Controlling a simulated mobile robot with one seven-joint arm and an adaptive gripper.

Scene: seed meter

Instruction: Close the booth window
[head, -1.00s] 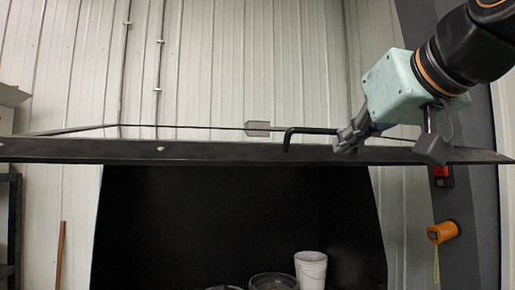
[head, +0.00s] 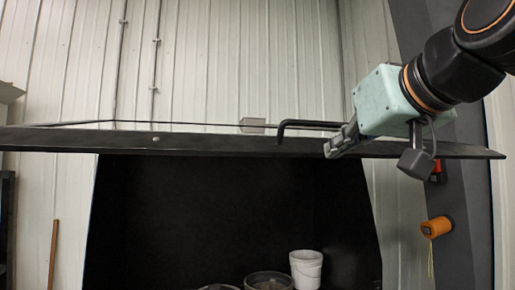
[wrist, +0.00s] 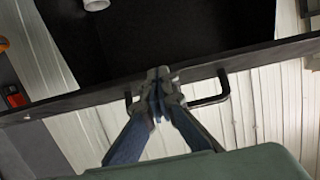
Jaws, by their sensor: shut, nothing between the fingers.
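The booth window is a long dark panel (head: 220,145) standing out nearly level across the head view, above the dark booth opening (head: 200,215). It also crosses the wrist view (wrist: 85,99) at a slant. A bent black bar handle (head: 282,130) is fixed to the panel; its two ends show on either side of my fingers in the wrist view (wrist: 222,88). My gripper (head: 332,149) is shut and empty, at the panel's edge beside the handle. Its fingertips (wrist: 160,75) overlap the panel in the wrist view. I cannot tell whether they touch it. They hide the handle's middle.
A white bucket (head: 306,268) and dark round containers (head: 270,281) stand low in the booth. An orange reel (head: 436,227) hangs on the dark post at right, below a red box (head: 438,171). A ribbed pale wall (head: 220,60) stands behind.

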